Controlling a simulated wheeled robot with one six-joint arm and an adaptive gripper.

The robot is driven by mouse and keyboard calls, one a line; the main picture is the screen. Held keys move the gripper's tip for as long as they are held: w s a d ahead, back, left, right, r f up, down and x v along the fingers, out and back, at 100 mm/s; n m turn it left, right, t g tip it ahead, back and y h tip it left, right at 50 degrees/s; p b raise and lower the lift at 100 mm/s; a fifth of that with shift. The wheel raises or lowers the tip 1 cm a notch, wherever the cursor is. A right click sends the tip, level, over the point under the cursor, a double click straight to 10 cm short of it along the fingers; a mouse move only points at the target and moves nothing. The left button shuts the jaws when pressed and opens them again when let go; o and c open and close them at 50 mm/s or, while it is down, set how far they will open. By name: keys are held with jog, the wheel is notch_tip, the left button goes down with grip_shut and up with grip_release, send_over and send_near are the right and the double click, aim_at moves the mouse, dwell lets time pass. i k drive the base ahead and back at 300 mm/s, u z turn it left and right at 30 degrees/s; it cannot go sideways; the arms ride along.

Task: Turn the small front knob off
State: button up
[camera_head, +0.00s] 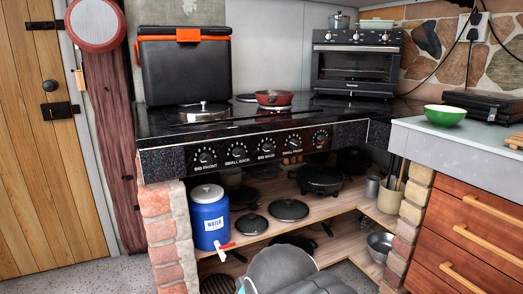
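The small front knob (292,142) is a dark round knob on the black front panel of the cooktop (180,160). It is the fourth from the left in a row of several knobs, with the label "SMALL FRONT" under it. Its pointer setting is too small to read. Nothing covers the knob. Grey rounded parts of my arm (281,266) show at the bottom centre, well below the panel. My gripper does not show in this view.
To its left are the big back (266,148), small back (238,152) and big front (204,157) knobs; a red-marked knob (321,138) is to its right. A red pan (274,98) stands on the cooktop above. An open shelf (270,205) with pans lies below.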

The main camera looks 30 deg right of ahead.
aim_at(295, 145)
jog(key=u, duration=0.5)
jog(key=k, duration=1.1)
jog(key=z, duration=0.8)
jog(key=i, duration=0.95)
jog(key=z, duration=0.35)
